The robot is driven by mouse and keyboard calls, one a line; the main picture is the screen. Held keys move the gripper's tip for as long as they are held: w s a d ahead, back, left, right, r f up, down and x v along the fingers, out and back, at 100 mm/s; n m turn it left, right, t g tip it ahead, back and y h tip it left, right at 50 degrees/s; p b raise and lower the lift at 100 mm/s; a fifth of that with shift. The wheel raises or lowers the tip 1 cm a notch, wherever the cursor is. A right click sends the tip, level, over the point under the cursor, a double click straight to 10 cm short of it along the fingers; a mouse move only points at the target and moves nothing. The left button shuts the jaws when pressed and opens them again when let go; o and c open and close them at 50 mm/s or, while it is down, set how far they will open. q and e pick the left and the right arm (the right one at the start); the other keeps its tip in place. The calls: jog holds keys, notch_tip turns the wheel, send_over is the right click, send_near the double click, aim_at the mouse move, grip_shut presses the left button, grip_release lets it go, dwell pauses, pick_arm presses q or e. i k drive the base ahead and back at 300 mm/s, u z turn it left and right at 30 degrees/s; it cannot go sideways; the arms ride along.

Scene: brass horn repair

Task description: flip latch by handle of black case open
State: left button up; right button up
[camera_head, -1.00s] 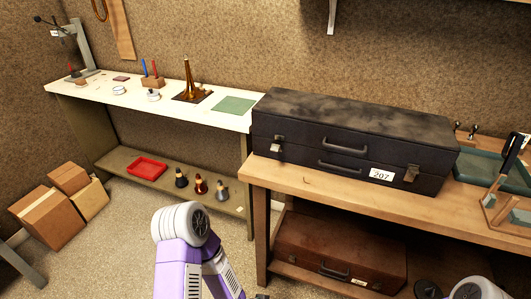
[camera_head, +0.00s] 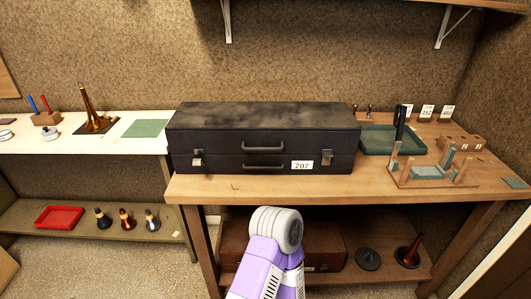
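The black case (camera_head: 225,140) lies closed on the wooden bench, with a dusty dark top. Its front faces me. A metal latch (camera_head: 197,160) sits at the front left and another latch (camera_head: 327,155) at the front right; both are too small to tell whether they are fastened. Two dark handles show one above the other at the middle front, the upper handle (camera_head: 263,149) and the lower handle (camera_head: 265,166). A white tag (camera_head: 302,165) reads 207. A purple and white arm link of mine rises in front of the bench, below the case. Neither gripper shows.
The bench edge (camera_head: 385,193) runs in front of the case. A green tray (camera_head: 376,142) and a wooden rack (camera_head: 432,170) stand to the right. A brown case (camera_head: 235,250) lies on the lower shelf, partly behind my arm. A white table (camera_head: 100,146) adjoins at left.

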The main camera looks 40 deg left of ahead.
aim_at(197, 162)
jog(key=z, duration=0.65)
jog(key=k, duration=1.05)
jog(key=u, duration=1.55)
jog(key=i, duration=0.5)
